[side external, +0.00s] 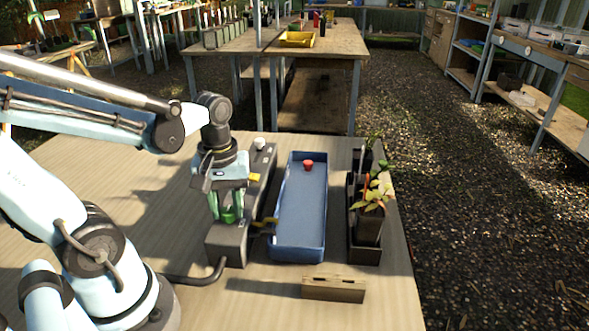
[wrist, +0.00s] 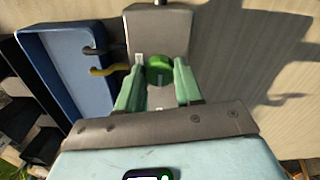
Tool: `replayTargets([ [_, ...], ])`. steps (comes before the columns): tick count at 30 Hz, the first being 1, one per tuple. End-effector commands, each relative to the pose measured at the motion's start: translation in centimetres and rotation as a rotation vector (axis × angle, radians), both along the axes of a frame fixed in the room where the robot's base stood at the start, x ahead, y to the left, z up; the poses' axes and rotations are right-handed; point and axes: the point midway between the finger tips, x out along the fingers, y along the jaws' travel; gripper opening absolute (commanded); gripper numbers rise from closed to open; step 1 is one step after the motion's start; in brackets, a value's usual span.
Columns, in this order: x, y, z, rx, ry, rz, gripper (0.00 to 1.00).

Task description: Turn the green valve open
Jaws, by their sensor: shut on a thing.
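The green valve (wrist: 159,66) is a round green knob on top of a long grey housing (side external: 228,245), near its front end. In the wrist view it sits between the two green fingers of my gripper (wrist: 158,77). In the side view my gripper (side external: 227,217) points straight down over the housing, its fingers shut on the valve. There the fingers mostly hide the valve, and I cannot tell how far it is turned. The housing also shows in the wrist view (wrist: 158,30).
A blue tray (side external: 300,205) with a red knob-like piece (side external: 308,165) stands right of the housing. A yellow spout (side external: 263,225) points toward the tray. Potted plants (side external: 370,210) stand farther right. A white knob (side external: 260,143) tops the housing's far end. A wooden block (side external: 333,290) lies in front.

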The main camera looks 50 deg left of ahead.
Motion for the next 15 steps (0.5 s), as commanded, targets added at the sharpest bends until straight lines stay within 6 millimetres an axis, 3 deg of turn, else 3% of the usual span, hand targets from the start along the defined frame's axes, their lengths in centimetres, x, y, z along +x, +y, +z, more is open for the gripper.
replayTargets([
  [13,0.01,0.00,0.03,-0.001,0.001,0.012,0.05],
  [14,0.01,0.00,0.03,-0.001,0.001,0.012,0.37],
  [15,0.01,0.00,0.03,-0.001,0.001,0.012,0.43],
])
